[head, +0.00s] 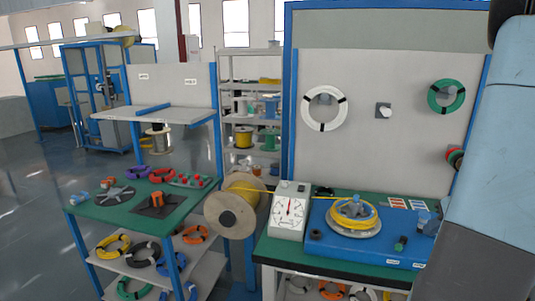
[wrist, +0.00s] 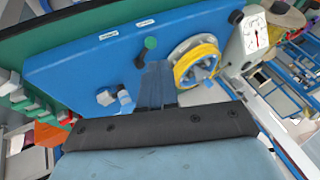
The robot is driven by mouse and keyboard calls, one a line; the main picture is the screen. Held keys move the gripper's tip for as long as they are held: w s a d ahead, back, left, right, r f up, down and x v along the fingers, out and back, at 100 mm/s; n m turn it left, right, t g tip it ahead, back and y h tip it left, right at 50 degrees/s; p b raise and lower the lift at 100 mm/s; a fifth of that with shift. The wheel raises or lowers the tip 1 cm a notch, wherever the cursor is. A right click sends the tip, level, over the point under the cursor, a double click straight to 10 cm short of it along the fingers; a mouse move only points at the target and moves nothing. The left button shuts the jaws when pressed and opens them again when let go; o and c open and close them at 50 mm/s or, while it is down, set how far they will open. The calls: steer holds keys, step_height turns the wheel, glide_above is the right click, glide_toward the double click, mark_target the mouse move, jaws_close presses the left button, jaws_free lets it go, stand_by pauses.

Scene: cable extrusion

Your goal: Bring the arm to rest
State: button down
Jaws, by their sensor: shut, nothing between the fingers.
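My arm (head: 492,130) fills the right side of the head view as a large light-blue and dark-grey shape; my gripper is out of sight there. In the wrist view my gripper (wrist: 155,72) shows past a dark bar, its fingers together and empty. The fingers overlap the blue panel (wrist: 85,72) of the bench in the picture. I cannot tell how far apart they are. A green knob (wrist: 151,43) on the panel is just beyond the fingertips in the picture.
A yellow cable coil (head: 345,215) sits on the blue panel beside a white dial gauge (head: 289,209). A wooden spool (head: 232,209) stands left of the gauge. Rings hang on the back board (head: 370,150). A green-topped table (head: 130,212) with coils is at left. Grey floor lies open at far left.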

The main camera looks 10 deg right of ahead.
steer(key=w+a+r+n+g, duration=0.1)
steer(key=w+a+r+n, duration=0.1)
steer(key=a+r, duration=0.55)
steer(key=s+a+r+h, duration=0.1)
steer(key=s+a+r, duration=0.2)
steer(key=a, duration=0.4)
steer(key=s+a+r+n+h, duration=0.1)
steer(key=s+a+r, duration=0.3)
steer(key=a, duration=0.4)
steer(key=s+a+r+h, duration=0.1)
steer(key=s+a+r, duration=0.3)
steer(key=a, duration=0.3)
steer(key=shift+s+a+n+t, duration=0.2)
steer(key=shift+s+n+t, duration=0.2)
steer(key=shift+r, duration=0.1)
